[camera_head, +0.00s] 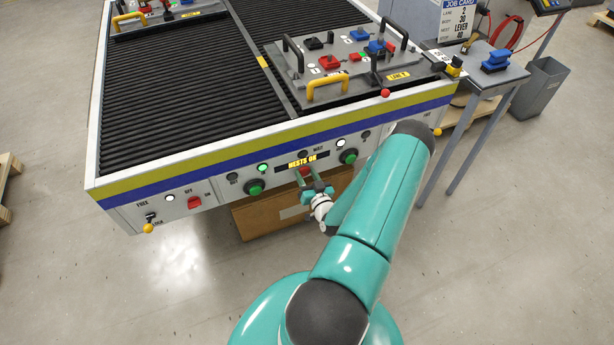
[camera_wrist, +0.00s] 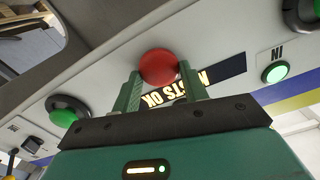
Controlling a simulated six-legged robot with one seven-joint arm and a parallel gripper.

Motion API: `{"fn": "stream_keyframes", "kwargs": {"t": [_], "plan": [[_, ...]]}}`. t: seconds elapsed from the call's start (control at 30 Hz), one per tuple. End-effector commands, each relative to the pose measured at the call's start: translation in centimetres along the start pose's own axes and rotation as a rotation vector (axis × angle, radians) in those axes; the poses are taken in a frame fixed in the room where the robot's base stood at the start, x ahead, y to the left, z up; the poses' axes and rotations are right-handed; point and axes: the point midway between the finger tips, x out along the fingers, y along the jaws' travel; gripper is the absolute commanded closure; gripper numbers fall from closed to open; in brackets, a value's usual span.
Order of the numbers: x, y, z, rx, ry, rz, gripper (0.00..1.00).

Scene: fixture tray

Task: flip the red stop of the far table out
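My gripper (camera_head: 313,179) is at the front panel of the roller table, just below the lit "NESTS OK" display (camera_head: 302,161). In the wrist view its two green fingers (camera_wrist: 162,85) stand apart. A round red knob (camera_wrist: 158,66) shows at the fingertips, between them in the picture. Whether they touch it is unclear. In the head view, a small red ball (camera_head: 385,93) shows at the table's upper front edge, to the right of my gripper. I cannot tell from the frames which red part is the stop.
Green buttons (camera_head: 255,187) (camera_head: 348,156) flank the display. A red switch (camera_head: 194,202) is farther left. A grey fixture plate (camera_head: 362,88) with yellow and black handles lies on the rollers. A cardboard box (camera_head: 257,220) stands beneath the panel. A side table (camera_head: 478,77) is at right.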

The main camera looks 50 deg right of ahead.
Motion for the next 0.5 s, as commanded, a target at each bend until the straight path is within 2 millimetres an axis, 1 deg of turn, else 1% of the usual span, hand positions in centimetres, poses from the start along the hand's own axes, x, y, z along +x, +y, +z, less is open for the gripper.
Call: {"fn": "stream_keyframes", "kwargs": {"t": [0.13, 0.3, 0.5], "plan": [[-0.3, 0.0, 0.0, 0.0, -0.001, -0.001, 0.98], [-1.7, 0.0, 0.0, -0.001, 0.0, -0.001, 0.97], [-1.7, 0.0, 0.0, 0.0, 0.0, 0.0, 0.98]]}}
